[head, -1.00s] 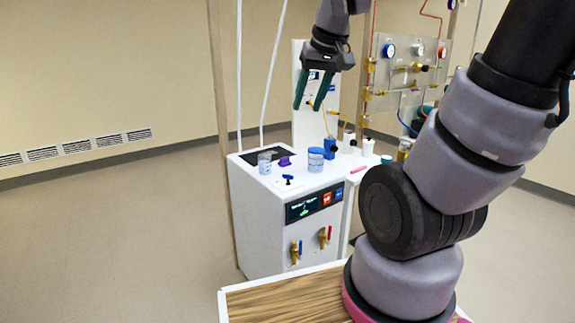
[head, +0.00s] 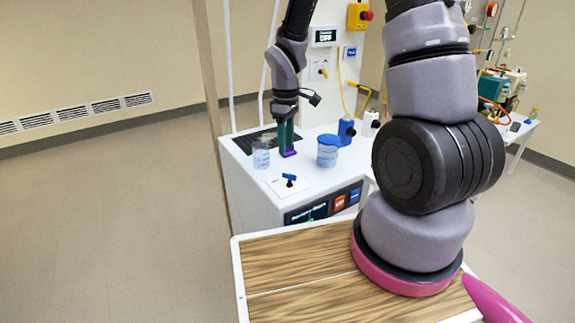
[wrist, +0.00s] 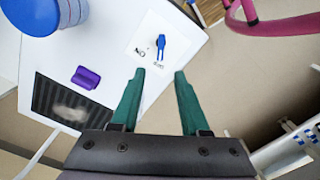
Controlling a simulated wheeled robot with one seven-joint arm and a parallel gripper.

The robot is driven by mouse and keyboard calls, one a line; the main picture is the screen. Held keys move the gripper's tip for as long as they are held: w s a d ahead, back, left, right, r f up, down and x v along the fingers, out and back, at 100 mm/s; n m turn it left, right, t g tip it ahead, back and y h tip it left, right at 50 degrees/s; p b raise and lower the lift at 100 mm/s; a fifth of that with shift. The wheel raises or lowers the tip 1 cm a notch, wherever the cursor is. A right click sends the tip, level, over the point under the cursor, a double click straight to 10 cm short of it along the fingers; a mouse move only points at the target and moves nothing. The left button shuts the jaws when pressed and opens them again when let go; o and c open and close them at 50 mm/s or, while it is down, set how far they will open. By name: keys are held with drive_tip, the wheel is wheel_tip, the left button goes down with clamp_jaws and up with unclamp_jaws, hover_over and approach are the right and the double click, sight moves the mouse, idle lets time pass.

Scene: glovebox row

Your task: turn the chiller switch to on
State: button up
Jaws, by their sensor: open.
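The white chiller (head: 245,188) stands in front of me. Its switch, a small blue handle (head: 289,178) on a white plate, is on the top near the front. In the wrist view the switch (wrist: 160,44) lies beyond my fingertips, with dark labels beside it; one at its left looks like an upside-down ON. I cannot tell the switch's setting for certain. My gripper (head: 286,150) points down over the chiller top, behind the switch, with its green fingers apart. In the wrist view my gripper (wrist: 162,75) has nothing between its fingers and does not touch the switch.
A purple block (wrist: 86,78) is left of the fingers in the wrist view, near a dark grille (wrist: 60,108). A clear beaker (head: 261,158) and a blue-lidded jar (head: 327,152) flank the gripper. A blue bottle (head: 347,132) stands behind. The area around the switch is clear.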

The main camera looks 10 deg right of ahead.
sight(286, 173)
wheel_tip(286, 173, down, 9)
drive_tip(key=shift+f, duration=0.2)
idle(0.3)
clamp_jaws()
